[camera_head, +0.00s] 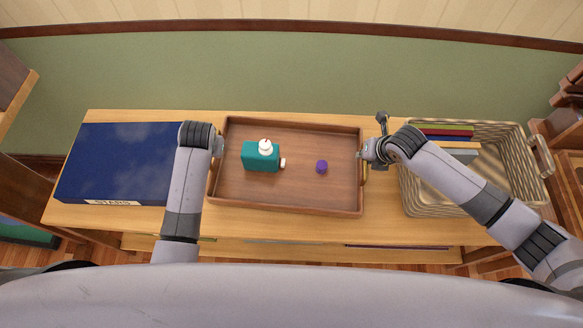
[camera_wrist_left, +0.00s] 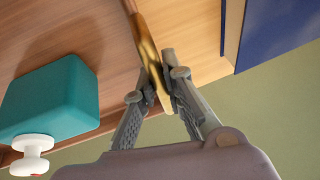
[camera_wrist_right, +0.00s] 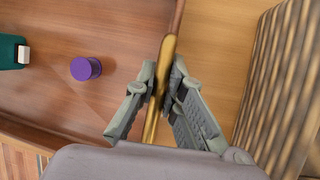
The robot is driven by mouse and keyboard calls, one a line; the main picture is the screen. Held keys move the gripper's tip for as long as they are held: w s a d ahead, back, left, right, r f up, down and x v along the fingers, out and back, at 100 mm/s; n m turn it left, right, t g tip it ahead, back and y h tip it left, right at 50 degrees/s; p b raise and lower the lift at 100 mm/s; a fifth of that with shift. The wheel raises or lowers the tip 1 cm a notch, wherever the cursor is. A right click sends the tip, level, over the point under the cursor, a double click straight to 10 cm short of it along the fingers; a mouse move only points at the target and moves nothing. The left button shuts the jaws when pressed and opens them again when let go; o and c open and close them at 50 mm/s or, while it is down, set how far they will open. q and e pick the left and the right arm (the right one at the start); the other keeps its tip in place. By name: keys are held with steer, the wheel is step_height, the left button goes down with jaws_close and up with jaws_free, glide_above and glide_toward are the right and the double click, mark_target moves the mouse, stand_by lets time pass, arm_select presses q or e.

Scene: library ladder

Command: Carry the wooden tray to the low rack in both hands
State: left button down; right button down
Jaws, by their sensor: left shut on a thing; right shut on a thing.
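The wooden tray (camera_head: 290,197) is in the middle of the head view, over the wooden surface. On it are a teal bottle (camera_head: 260,160) with a white top and a small purple cap (camera_head: 321,167). My left gripper (camera_head: 217,148) is at the tray's left end; in the left wrist view its fingers (camera_wrist_left: 158,98) are shut on a brass handle (camera_wrist_left: 146,45). My right gripper (camera_head: 365,153) is at the right end; in the right wrist view its fingers (camera_wrist_right: 158,92) are shut on the other brass handle (camera_wrist_right: 165,55). I cannot tell whether the tray touches the surface.
A large blue book (camera_head: 120,160) lies left of the tray. A wicker basket (camera_head: 430,200) with several books stands close on the right. A green wall (camera_head: 290,75) is behind the wooden top (camera_head: 290,228).

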arm_select(q)
steer(key=shift+d+f, duration=0.1)
steer(key=shift+f, duration=0.35)
arm_select(e)
steer(key=shift+a+f, duration=0.2)
steer(key=shift+f, duration=0.25)
arm_select(q)
steer(key=c, duration=2.1)
jaws_free()
steer(key=shift+f, duration=0.15)
arm_select(e)
steer(key=c, duration=2.1)
jaws_free()
steer(key=shift+f, duration=0.15)
arm_select(q)
steer(key=o, duration=0.4)
arm_select(e)
steer(key=o, duration=0.4)
steer(key=shift+d, duration=0.1)
steer(key=shift+d, duration=0.1)
arm_select(q)
steer(key=v, duration=1.2)
arm_select(e)
steer(key=v, duration=1.2)
